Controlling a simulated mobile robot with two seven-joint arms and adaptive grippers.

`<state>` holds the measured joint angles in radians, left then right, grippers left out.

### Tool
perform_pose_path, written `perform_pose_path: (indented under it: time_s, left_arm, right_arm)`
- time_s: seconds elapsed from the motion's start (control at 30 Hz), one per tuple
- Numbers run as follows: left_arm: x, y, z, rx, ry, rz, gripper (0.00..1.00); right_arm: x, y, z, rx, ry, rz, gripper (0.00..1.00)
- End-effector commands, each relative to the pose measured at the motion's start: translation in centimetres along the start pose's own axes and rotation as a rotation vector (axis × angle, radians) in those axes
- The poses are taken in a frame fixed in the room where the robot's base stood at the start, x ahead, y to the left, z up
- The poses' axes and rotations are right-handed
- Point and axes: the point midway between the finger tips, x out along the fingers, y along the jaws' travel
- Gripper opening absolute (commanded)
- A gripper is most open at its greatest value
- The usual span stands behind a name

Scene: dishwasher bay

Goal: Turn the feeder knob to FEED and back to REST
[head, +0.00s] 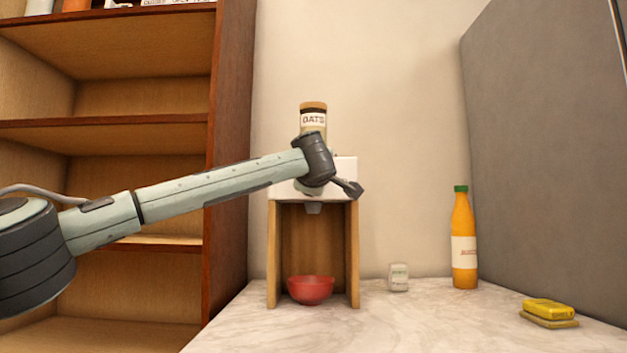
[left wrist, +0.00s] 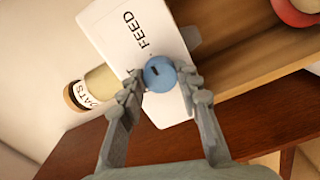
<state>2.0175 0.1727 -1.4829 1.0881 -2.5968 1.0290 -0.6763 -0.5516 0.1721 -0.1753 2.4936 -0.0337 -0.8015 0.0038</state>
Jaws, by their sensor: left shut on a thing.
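The blue feeder knob (left wrist: 163,70) is on the white face of the feeder (head: 345,170). My left gripper (left wrist: 161,80) is shut on the knob, one finger on each side. A small dark mark on the knob faces left in the left wrist view, toward lettering mostly hidden by a finger. The word FEED (left wrist: 131,22) reads clear of the knob, beside a short tick. In the head view my left wrist hides the knob. The oats jar (head: 313,121) stands on top of the feeder. A red bowl (head: 311,290) sits under the spout (head: 313,208).
A wooden shelf unit (head: 228,150) stands at left. On the marble counter (head: 420,325), right of the feeder, are a small white container (head: 399,277), an orange bottle (head: 464,245) and yellow sponges (head: 549,309). A grey panel (head: 550,150) bounds the right side.

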Motion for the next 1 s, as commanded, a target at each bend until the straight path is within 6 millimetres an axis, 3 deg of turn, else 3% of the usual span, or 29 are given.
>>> perform_pose_path:
  time_s: [0.07,0.1,0.27,0.67,1.0]
  left_arm:
    - [0.0,0.0,0.1,0.003,-0.001,0.0,0.04]
    - [0.0,0.0,0.1,0.002,-0.001,0.0,0.35]
    - [0.0,0.0,0.1,0.002,0.0,0.0,0.54]
    - [-0.8,0.0,0.0,0.001,-0.001,0.001,0.54]
    - [-7.5,0.1,0.0,0.002,-0.002,0.003,0.54]
  right_arm:
    - [0.0,0.0,0.0,0.0,0.0,0.0,0.76]
    - [0.0,0.0,0.0,0.0,0.001,0.0,0.76]
    - [-0.1,0.0,-0.1,0.0,0.002,0.0,0.76]
    - [-0.1,0.0,-0.1,-0.002,0.003,-0.001,0.76]
    - [-0.1,0.0,-0.1,0.0,0.003,-0.001,0.76]
